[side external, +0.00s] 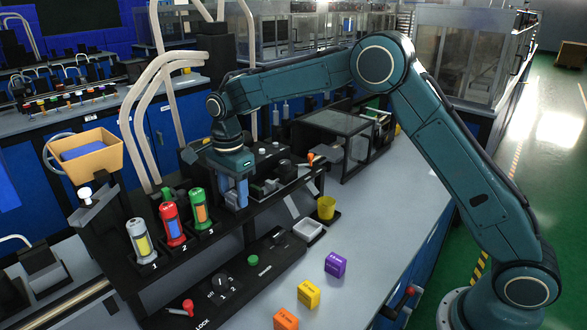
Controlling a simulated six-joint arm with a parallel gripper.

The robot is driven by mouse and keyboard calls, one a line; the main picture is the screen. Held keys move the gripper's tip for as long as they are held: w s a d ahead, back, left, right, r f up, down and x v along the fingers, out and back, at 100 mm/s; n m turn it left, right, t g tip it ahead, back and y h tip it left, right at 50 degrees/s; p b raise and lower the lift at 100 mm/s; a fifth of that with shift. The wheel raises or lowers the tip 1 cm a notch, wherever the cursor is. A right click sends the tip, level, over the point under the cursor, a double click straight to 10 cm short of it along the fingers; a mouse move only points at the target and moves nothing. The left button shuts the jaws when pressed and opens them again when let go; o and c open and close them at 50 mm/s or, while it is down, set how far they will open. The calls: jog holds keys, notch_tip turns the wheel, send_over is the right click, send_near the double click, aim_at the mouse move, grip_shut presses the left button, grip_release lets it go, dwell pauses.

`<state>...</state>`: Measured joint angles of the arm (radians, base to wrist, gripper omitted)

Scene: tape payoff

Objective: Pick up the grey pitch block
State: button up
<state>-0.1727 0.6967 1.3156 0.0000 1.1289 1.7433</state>
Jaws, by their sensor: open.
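My gripper (236,204) points straight down with two blue fingers, open, over the dark bench fixture (165,262). It is to the right of the numbered canisters. I cannot clearly make out a grey pitch block; small grey and black parts (264,186) sit just right of the fingers, and I cannot tell whether it is among them. The fingers hide what lies behind them. A purple block (335,264), a yellow block (308,294) and an orange block (286,319) stand in a row on the grey bench top (375,215), apart from my gripper.
Grey (139,238), red (173,224) and green (201,210) canisters stand left of my gripper. A yellow cup (326,207) and white tray (308,229) are to its right. A glass-sided box (335,140) stands behind.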

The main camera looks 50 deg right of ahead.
aim_at(234, 194)
jog(key=c, duration=1)
jog(key=shift+o, duration=0.2)
jog(key=shift+r, duration=0.15)
notch_tip(234, 194, up, 20)
dwell(0.8)
